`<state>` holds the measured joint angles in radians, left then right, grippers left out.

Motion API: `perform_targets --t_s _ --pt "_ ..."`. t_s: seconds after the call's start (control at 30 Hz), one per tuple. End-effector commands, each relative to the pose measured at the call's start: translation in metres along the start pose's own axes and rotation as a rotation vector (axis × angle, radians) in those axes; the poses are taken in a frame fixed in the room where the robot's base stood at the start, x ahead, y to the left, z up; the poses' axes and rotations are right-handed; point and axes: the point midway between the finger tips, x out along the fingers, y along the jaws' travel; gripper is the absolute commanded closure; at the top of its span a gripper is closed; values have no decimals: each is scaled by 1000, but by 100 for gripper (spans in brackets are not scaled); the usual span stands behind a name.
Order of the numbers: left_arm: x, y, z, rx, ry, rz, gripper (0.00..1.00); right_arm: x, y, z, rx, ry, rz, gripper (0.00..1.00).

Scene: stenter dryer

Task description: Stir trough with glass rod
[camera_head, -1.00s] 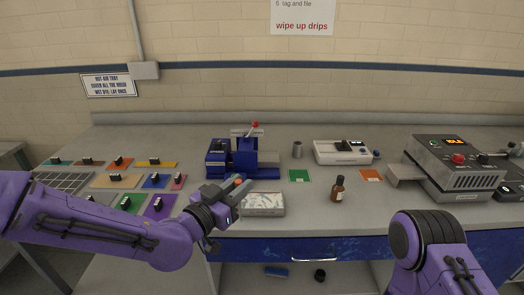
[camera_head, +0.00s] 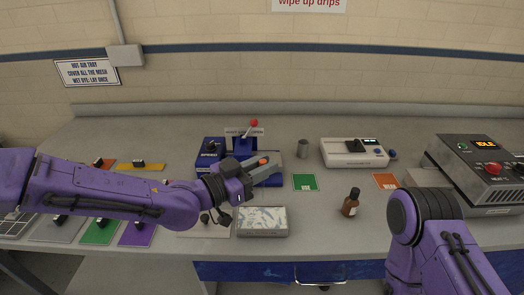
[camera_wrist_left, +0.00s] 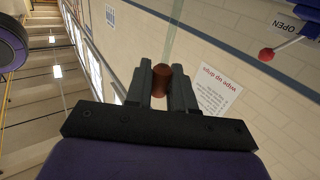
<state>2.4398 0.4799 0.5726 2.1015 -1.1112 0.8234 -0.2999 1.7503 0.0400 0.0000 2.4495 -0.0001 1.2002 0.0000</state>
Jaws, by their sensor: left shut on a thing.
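My left gripper (camera_head: 256,168) is in front of the blue machine (camera_head: 208,152) and overlaps its right part in the head view. It is shut on the glass rod, whose orange-brown grip (camera_head: 263,160) shows at the fingertips. In the left wrist view the brown grip (camera_wrist_left: 172,85) sits between the fingers, and a faint clear shaft (camera_wrist_left: 176,35) seems to run on from it. The blue machine has a red-knobbed lever (camera_head: 253,123) and an OPEN sign. I cannot clearly make out the trough; my gripper covers part of that area. My right gripper is out of view.
A white patterned box (camera_head: 262,222) stands below my left gripper. A grey control box (camera_head: 470,165) is at far right.

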Motion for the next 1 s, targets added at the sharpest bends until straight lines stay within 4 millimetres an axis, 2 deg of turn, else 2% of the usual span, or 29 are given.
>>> perform_targets --t_s 0.27,0.8,1.0 --pt "0 0 12 0 0 0 100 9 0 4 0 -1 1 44" --pt "0 0 73 1 0 0 100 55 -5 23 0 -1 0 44" --pt "0 0 79 1 1 0 100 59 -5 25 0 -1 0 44"
